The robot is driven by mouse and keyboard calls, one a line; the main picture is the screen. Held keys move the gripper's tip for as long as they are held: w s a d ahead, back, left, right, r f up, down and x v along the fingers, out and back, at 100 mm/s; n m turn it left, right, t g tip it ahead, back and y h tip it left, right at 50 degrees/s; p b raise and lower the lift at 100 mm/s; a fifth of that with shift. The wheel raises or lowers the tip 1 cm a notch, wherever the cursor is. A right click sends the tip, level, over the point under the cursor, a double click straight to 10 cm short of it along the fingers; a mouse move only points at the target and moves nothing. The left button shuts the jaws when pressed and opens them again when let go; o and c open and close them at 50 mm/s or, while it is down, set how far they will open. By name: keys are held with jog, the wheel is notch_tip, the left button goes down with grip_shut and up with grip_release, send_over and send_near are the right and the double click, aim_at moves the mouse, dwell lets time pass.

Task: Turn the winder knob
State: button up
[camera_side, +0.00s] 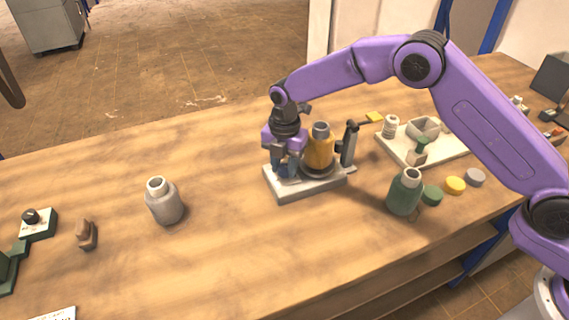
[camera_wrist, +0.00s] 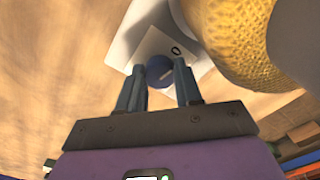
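The winder knob is small, round and dark blue with a pale mark (camera_wrist: 163,72). It sits on a white plate marked "0" (camera_wrist: 176,44), at the left end of the grey winder base (camera_side: 312,187). My gripper (camera_side: 288,168) points down over that end. In the wrist view, the two grey fingers (camera_wrist: 160,76) stand either side of the knob, their tips close to its edges. I cannot tell whether they press on it. A yellow spool (camera_side: 319,148) stands on the base right of my gripper, and its wound surface fills the wrist view's upper right (camera_wrist: 228,35).
A dark upright post (camera_side: 349,144) stands on the base right of the spool. A grey bottle (camera_side: 164,201) stands to the left, a green bottle (camera_side: 404,193) to the right. A white tray (camera_side: 446,152) lies behind the green bottle. The table front centre is clear.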

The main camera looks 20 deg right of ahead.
jog(key=shift+c, duration=0.4)
jog(key=shift+m, duration=0.3)
jog(key=m, duration=0.3)
jog(key=shift+m, duration=0.3)
jog(key=m, duration=0.5)
jog(key=shift+m, duration=0.3)
jog(key=m, duration=0.4)
jog(key=shift+m, duration=2.5)
jog(key=o, duration=1)
